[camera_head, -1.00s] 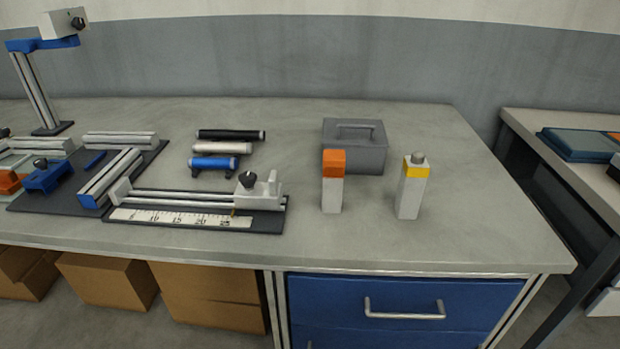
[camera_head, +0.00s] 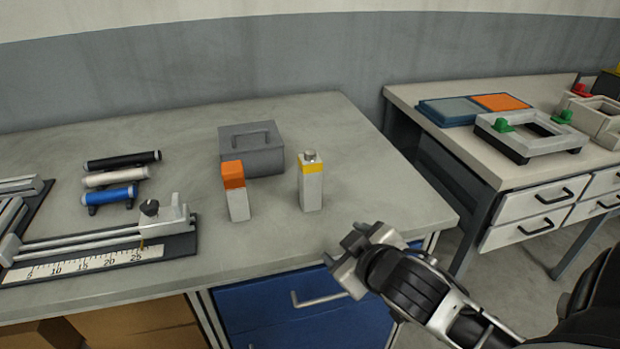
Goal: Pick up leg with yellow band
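The leg with the yellow band (camera_head: 311,188) stands upright on the grey table. It is a pale block with a yellow band near its top and a grey knob above. A similar pale leg with an orange top (camera_head: 236,190) stands to its left. My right gripper (camera_head: 345,254) is in front of the table's edge, to the lower right of the yellow-banded leg and apart from it. Its fingers are spread with nothing between them. My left gripper is out of view.
A grey box with a handle (camera_head: 252,150) stands behind the legs. A measuring fixture (camera_head: 110,250) and several rollers (camera_head: 122,160) lie to the left. A second table (camera_head: 470,145) at the right holds trays and frames. The tabletop right of the yellow-banded leg is clear.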

